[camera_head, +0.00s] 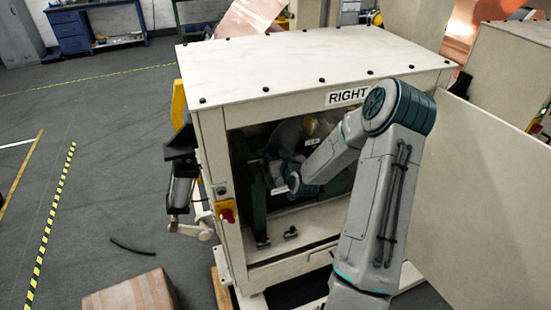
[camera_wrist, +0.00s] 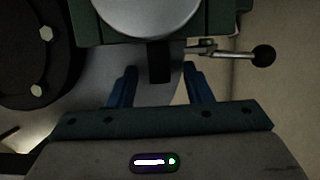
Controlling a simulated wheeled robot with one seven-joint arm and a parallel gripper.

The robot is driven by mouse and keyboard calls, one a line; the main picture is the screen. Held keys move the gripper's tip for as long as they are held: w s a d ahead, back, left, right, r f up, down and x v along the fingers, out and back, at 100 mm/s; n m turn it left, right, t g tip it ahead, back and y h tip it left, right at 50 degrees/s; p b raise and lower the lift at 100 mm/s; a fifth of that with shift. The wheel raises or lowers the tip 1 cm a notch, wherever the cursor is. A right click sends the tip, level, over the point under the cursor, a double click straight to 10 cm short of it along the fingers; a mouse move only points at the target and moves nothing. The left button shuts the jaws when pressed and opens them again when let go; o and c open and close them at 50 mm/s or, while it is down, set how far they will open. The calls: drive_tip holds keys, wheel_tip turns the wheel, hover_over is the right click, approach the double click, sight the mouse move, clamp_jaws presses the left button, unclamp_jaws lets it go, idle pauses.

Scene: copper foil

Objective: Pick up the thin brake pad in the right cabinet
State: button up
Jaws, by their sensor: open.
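The right cabinet (camera_head: 335,97) is marked RIGHT and its front is open. My arm reaches inside it, and my gripper (camera_head: 285,182) is within, small and partly lost in shadow. In the wrist view my gripper (camera_wrist: 160,80) is open, with two blue fingers apart. A small dark block (camera_wrist: 159,63), which may be the thin brake pad, shows ahead between the fingertips, below a round grey metal part. I cannot tell its thickness or whether a finger touches it. A grey disc (camera_wrist: 92,65) lies behind the left finger.
Green metalwork (camera_wrist: 220,22) borders the top of the wrist view. A lever with a black ball knob (camera_wrist: 263,55) is on the right; a dark bolted hub (camera_wrist: 35,55) is on the left. A small dark object (camera_head: 291,232) lies on the cabinet floor. The open door (camera_head: 480,190) is at right.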

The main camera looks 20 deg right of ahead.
drive_tip(key=shift+w+f, duration=0.1)
drive_tip(key=shift+w, duration=0.15)
clamp_jaws()
